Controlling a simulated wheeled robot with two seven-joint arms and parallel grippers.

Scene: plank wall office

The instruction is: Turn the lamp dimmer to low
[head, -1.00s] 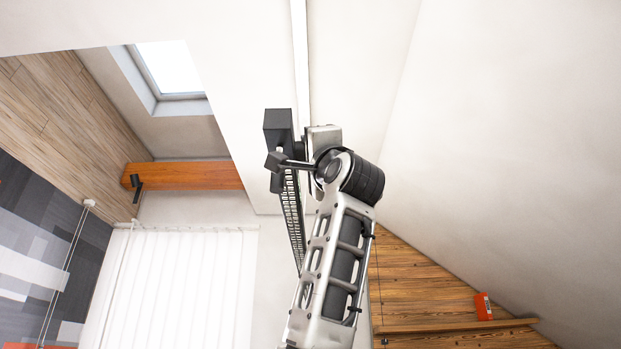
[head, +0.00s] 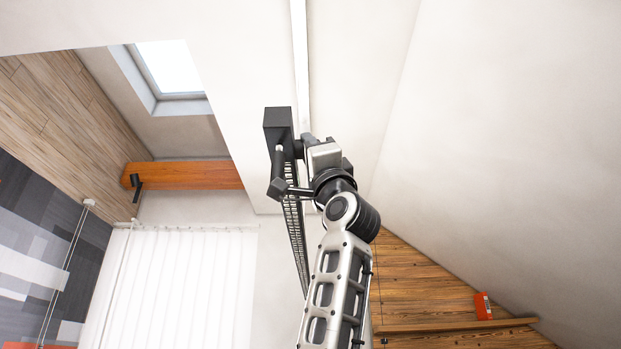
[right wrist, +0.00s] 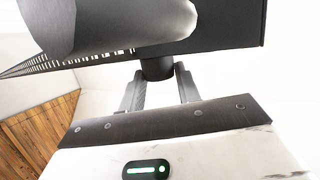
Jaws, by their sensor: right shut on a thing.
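In the right wrist view a short dark round knob (right wrist: 157,68) stands out from the black housing (right wrist: 215,30). My right gripper (right wrist: 159,76) has its two fingers on either side of the knob and is shut on it. In the head view my right gripper (head: 299,147) is at the box's right side; the knob is hidden there. No dial marking shows, so the setting cannot be read. My left gripper is out of view.
A dark grey rounded body (right wrist: 110,22) fills the top left of the wrist view, close to the housing. An orange beam (head: 195,175) and white blinds (head: 175,285) are at left. A wooden shelf (head: 460,325) with a red box (head: 483,305) is lower right.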

